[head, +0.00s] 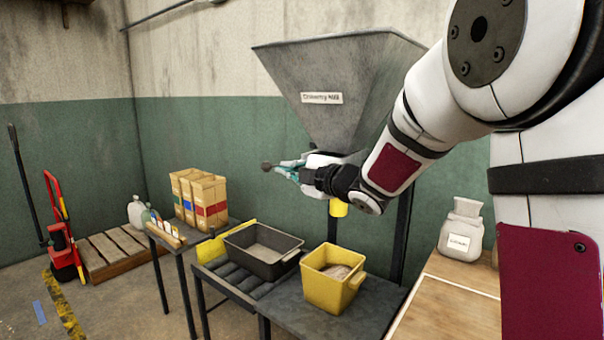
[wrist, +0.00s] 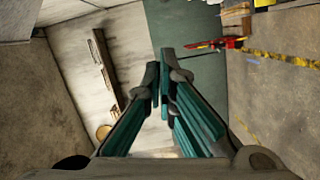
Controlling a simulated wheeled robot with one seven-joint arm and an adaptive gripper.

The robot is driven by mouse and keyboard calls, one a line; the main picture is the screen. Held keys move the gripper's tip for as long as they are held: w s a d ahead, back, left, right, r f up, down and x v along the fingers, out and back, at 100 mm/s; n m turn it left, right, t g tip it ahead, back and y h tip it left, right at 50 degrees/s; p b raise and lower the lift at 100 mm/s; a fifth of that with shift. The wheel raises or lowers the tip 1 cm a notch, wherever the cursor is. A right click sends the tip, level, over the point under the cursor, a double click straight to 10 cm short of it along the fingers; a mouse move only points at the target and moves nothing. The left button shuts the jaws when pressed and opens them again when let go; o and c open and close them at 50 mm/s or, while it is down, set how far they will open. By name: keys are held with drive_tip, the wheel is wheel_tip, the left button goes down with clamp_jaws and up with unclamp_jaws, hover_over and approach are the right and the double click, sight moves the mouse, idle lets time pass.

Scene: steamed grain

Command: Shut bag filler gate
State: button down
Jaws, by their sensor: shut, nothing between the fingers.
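The bag filler is a large grey metal hopper (head: 335,65) with a white label, standing at the back wall. A yellow spout (head: 338,208) hangs below it. A dark round knob (head: 267,166), seemingly the end of the gate handle, sticks out to the left below the hopper. My gripper (head: 283,168), with teal fingers, is just right of the knob, in front of the hopper's lower end. I cannot tell whether they touch. My arm and gripper hide the hopper outlet and the gate plate. In the wrist view the fingers (wrist: 165,75) are together at the tips and hold nothing.
A yellow bin (head: 325,290) with grain stands below the spout. A dark grey tray (head: 245,258) sits on rollers left of it. Brown bags (head: 198,200) stand on a side table. A white sack (head: 461,235) is on the right counter. A red pallet jack (head: 62,235) stands far left.

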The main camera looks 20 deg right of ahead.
drive_tip(key=w+d, duration=0.1)
drive_tip(key=w+d+f, duration=0.1)
drive_tip(key=w, duration=0.1)
drive_tip(key=shift+d, duration=0.4)
drive_tip(key=shift+w+d+r, duration=0.1)
drive_tip(key=shift+w+d, duration=0.3)
drive_tip(key=shift+d, duration=0.2)
drive_tip(key=shift+w+d, duration=0.35)
drive_tip(key=shift+d, duration=0.25)
